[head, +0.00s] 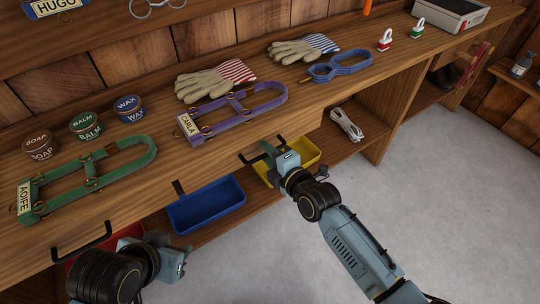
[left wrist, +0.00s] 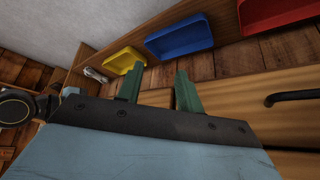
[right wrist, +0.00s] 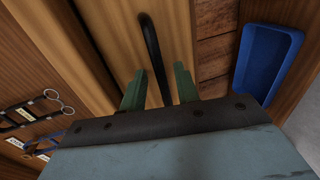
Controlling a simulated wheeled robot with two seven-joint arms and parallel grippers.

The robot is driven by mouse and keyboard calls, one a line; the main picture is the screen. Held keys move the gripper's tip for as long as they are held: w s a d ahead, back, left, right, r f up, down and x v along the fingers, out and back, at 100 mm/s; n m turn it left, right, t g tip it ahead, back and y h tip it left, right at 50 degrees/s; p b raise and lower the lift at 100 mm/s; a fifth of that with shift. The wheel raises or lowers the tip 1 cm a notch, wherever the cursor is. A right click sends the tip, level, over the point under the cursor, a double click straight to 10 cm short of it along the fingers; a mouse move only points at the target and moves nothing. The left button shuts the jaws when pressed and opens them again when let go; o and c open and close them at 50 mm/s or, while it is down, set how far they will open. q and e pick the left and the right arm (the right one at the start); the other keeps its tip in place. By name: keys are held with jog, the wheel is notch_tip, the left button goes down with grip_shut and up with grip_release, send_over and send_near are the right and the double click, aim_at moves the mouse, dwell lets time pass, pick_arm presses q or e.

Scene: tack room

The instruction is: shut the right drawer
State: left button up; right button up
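The right drawer's pale wooden front (right wrist: 110,45) shows in the right wrist view, with a black bar handle (right wrist: 152,55). In the head view this handle (head: 247,158) sticks out below the bench edge; I cannot tell how far the drawer is out. My right gripper (right wrist: 158,75) is open, its green fingers on either side of the handle. In the head view the right gripper (head: 272,152) is at the bench front. My left gripper (left wrist: 158,82) is open and empty, low at the left. Another black handle (left wrist: 295,97) is to its right in the left wrist view.
The bench top (head: 150,110) carries green (head: 90,180), purple (head: 235,110) and blue (head: 342,65) halters, gloves and tins. Below are a blue tray (head: 205,207), a yellow tray (head: 305,152) and a red tray (left wrist: 275,12). The grey floor (head: 430,190) is clear at right.

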jog(key=shift+s+d, duration=0.15)
jog(key=shift+s, duration=0.05)
